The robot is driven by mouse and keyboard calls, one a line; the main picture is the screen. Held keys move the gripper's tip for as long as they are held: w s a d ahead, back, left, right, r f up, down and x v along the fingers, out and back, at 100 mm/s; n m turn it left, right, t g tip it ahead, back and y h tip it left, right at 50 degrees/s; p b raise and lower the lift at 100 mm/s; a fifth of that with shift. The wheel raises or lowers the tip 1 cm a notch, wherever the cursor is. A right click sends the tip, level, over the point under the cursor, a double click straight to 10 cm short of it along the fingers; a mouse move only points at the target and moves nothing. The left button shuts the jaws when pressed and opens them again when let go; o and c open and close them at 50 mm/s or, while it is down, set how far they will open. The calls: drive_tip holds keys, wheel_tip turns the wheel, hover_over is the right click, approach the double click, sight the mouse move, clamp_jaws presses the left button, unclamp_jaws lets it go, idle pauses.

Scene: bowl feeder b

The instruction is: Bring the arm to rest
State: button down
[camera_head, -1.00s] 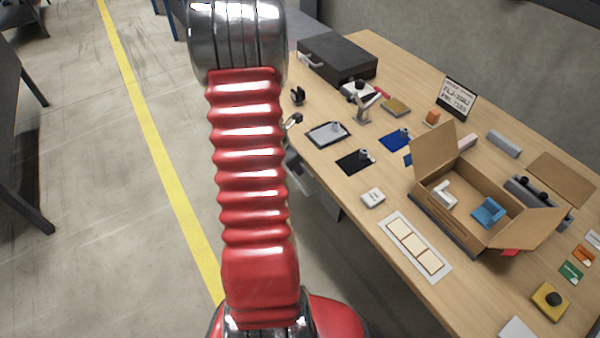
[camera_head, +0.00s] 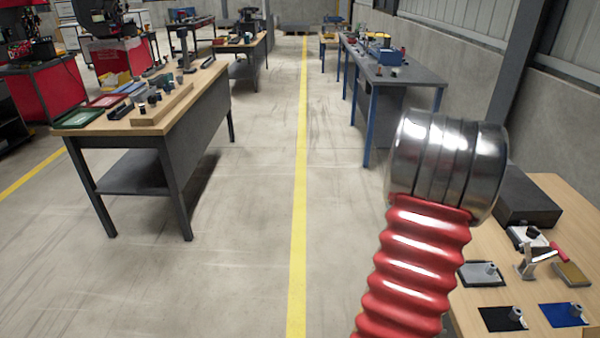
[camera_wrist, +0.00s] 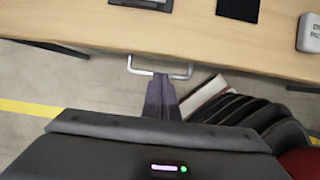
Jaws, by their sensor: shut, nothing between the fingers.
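My arm (camera_head: 412,270), with red bellows and a shiny metal joint (camera_head: 447,165) at its upper end, stands at the right of the head view, in front of the wooden workbench. My gripper is out of sight in the head view. In the wrist view my gripper (camera_wrist: 161,82) is shut and empty. Its dark fingers lie together and point at the bench's front edge. A metal handle (camera_wrist: 181,72) below that edge shows around the fingertips; I cannot tell whether they touch.
The wooden workbench (camera_head: 558,195) at the right holds a black case (camera_head: 526,198), a grey tray (camera_head: 481,273) and dark and blue mats. Another wooden bench (camera_head: 190,100) stands at the left, a grey table (camera_head: 395,75) farther back. The floor along the yellow line (camera_head: 300,200) is clear.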

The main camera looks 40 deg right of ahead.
idle(0.3)
drive_tip(key=w+a+r+m+t, duration=0.1)
drive_tip(key=w+a+r+m, duration=0.4)
drive_tip(key=a, duration=0.3)
drive_tip(key=w+a+r+m+t+y, duration=0.1)
drive_tip(key=w+a+r+m, duration=0.35)
drive_tip(key=a, duration=0.35)
drive_tip(key=w+a+r+m+t, duration=0.1)
drive_tip(key=w+a+r+m, duration=0.35)
drive_tip(key=a, duration=0.45)
drive_tip(key=w+a+r+n+t, duration=0.1)
drive_tip(key=a+r, duration=0.3)
drive_tip(key=a, duration=0.4)
drive_tip(key=w+a+r+n+t+y, duration=0.1)
drive_tip(key=w+a+r+n+t, duration=0.1)
drive_tip(key=a, duration=0.6)
drive_tip(key=w+a+r+n+t+y, duration=0.1)
drive_tip(key=a+r+n+t, duration=0.1)
drive_tip(key=a+r, duration=0.3)
drive_tip(key=a, duration=0.4)
drive_tip(key=shift+w+r+t, duration=0.35)
drive_tip(key=shift+t, duration=0.05)
